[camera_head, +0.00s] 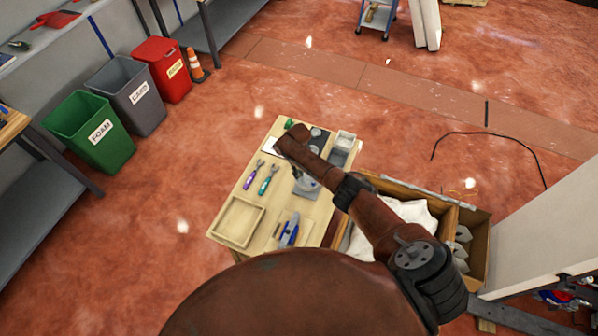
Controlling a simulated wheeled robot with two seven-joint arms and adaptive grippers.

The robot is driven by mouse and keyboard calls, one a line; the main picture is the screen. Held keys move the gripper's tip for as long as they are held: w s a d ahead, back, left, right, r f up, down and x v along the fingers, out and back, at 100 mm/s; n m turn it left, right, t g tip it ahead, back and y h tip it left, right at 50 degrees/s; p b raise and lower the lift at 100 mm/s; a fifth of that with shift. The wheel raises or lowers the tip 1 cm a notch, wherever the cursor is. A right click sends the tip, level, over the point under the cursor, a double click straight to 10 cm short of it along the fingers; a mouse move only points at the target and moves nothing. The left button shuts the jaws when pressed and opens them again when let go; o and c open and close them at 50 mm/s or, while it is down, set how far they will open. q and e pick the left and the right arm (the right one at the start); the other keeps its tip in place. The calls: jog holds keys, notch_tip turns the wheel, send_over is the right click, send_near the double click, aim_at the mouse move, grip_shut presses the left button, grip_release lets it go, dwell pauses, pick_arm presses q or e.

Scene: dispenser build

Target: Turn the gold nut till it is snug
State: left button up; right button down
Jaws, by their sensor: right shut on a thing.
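My right arm reaches from the lower right over the small wooden work table (228,212). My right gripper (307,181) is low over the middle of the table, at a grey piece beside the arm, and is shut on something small. The arm covers most of this spot, and the fingertips are too small to make out clearly. The gold nut cannot be made out; the arm and gripper hide the place where they work. My left gripper is not in view.
A cardboard box (480,235) stands right. Green, grey and red bins stand left.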

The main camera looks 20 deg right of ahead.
jog(key=shift+w+m, duration=0.1)
jog(key=shift+m, duration=0.5)
jog(key=c, duration=1.9)
grip_release()
jog(key=shift+c, duration=0.2)
notch_tip(320, 180, up, 12)
